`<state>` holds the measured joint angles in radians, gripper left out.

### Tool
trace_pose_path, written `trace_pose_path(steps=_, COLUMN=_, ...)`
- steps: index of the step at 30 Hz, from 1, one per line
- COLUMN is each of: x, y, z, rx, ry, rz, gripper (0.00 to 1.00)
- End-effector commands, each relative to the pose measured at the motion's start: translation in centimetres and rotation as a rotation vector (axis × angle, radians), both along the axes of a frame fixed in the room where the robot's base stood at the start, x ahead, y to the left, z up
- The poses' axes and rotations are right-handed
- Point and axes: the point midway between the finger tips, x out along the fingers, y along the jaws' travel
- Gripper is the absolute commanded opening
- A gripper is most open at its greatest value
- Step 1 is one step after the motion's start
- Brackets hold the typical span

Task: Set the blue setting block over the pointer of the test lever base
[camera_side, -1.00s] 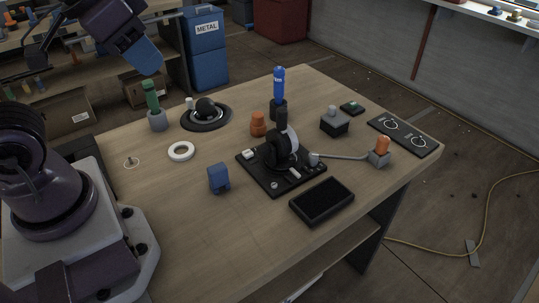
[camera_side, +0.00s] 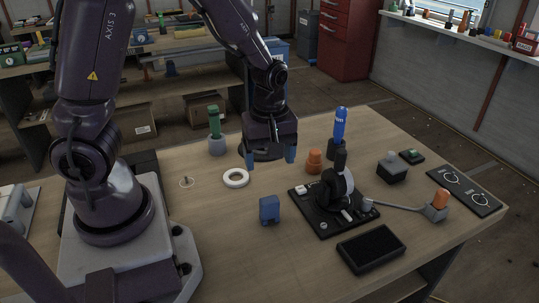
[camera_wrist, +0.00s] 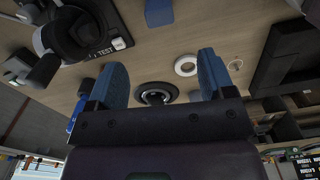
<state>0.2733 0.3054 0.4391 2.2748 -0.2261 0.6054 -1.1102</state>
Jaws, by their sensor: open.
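The blue setting block (camera_side: 269,210) stands on the wooden table, left of and apart from the test lever base (camera_side: 325,222). It shows at the top of the wrist view (camera_wrist: 159,12). The base is a black plate carrying a dark wheel with a pale face and an upright black lever (camera_side: 340,160); its TEST label shows in the wrist view (camera_wrist: 118,43). I cannot clearly make out the pointer. My gripper (camera_side: 270,158) is open and empty, with blue fingers pointing down, above the table and behind the block. In the wrist view both fingers (camera_wrist: 162,70) are spread apart.
A white ring (camera_side: 236,178) lies left of the block. An orange knob (camera_side: 314,161) and a blue-handled tool (camera_side: 340,125) stand behind the base. A black tray (camera_side: 371,249) lies in front of it. The table left and front of the block is clear.

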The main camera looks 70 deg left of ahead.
Motion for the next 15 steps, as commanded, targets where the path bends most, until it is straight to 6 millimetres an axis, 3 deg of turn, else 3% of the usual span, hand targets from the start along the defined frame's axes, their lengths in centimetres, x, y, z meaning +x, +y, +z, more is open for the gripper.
trace_pose_path(steps=7, x=0.0, y=0.0, z=-1.0, rx=0.001, ry=-0.002, rz=0.058, gripper=0.76)
trace_pose_path(steps=15, x=-0.1, y=0.0, z=-4.8, rx=0.001, ry=0.001, rz=0.058, gripper=0.76)
